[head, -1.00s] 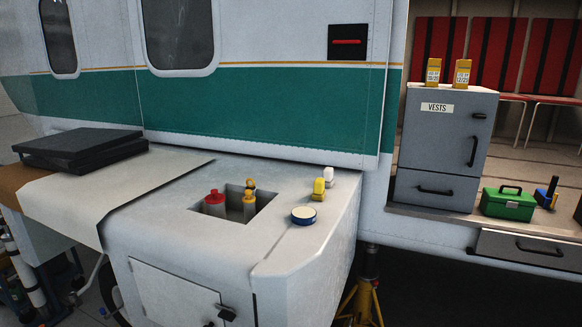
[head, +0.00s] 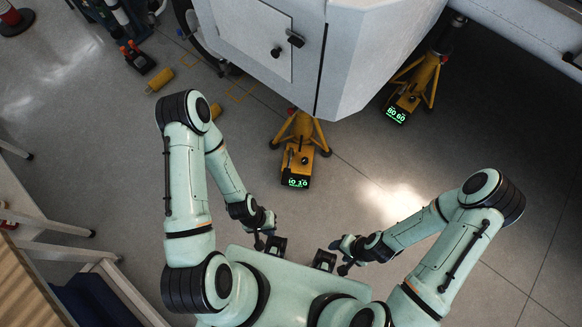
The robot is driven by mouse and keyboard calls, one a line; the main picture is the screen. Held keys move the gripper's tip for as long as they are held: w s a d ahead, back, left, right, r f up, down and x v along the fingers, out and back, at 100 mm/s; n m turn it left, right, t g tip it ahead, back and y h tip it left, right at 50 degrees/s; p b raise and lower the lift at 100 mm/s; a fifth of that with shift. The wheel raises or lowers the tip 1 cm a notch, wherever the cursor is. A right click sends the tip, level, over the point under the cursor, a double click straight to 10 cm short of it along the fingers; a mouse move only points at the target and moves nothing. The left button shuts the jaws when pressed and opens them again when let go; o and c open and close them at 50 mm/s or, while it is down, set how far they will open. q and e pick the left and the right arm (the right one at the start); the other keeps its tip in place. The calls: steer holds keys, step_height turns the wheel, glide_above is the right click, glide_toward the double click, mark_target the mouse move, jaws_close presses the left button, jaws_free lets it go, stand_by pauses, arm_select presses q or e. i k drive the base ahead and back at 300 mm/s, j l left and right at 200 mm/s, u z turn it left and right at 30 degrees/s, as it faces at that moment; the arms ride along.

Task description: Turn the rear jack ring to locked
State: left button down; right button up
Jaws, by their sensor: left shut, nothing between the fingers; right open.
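Two yellow tripod jacks stand on the floor under the white vehicle body in the head view. The nearer jack (head: 303,130) has a box with a green lit display (head: 297,183) at its foot. The other jack (head: 424,78), further right and back, has a similar display (head: 396,115). I cannot make out a ring on either jack, nor tell which jack is the rear one. My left gripper (head: 262,238) is shut and empty, below and left of the nearer jack, apart from it. My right gripper (head: 343,262) is open and empty, low in the view, apart from both jacks.
The white body with a small hatch (head: 250,38) overhangs the jacks. Yellow cylinders (head: 160,80) and a dark box with red tops (head: 138,57) lie on the floor at upper left. A bench (head: 60,240) stands at left. Floor around the nearer jack is mostly clear.

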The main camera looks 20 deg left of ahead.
mark_target(291, 112)
steer(key=k+j+u, duration=0.1)
steer(key=k+u, duration=0.15)
steer(key=k, duration=0.85)
